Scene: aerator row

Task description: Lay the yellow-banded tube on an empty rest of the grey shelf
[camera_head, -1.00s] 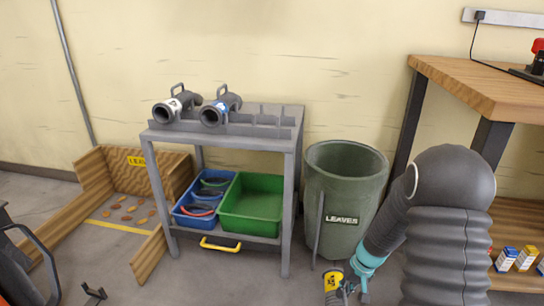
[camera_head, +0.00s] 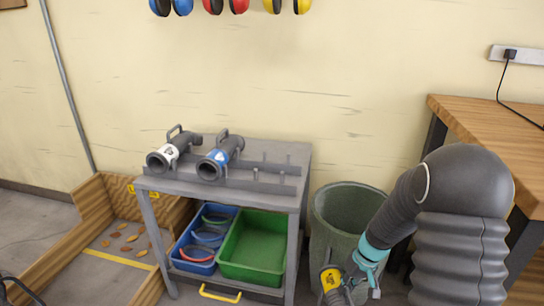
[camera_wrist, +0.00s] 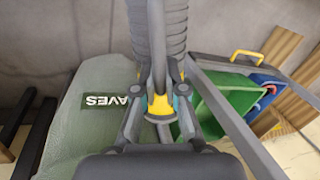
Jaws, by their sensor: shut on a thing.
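My gripper (camera_head: 358,279) is at the lower right of the head view, in front of the green bin and right of the shelf. It is shut on the yellow-banded tube (camera_head: 331,281), whose yellow band shows beside the fingers. In the wrist view the yellow band (camera_wrist: 160,105) sits between the fingers (camera_wrist: 158,112). The grey shelf (camera_head: 225,186) stands left of the gripper. A white-banded tube (camera_head: 172,151) and a blue-banded tube (camera_head: 221,157) lie on its left rests. The rests on the right part of the top (camera_head: 270,170) are empty.
A green leaf bin (camera_head: 335,220) stands right of the shelf, close to my gripper. Blue (camera_head: 203,240) and green (camera_head: 255,246) trays sit on the lower shelf. A wooden bench (camera_head: 495,140) is at the right. Ear defenders (camera_head: 225,5) hang on the wall.

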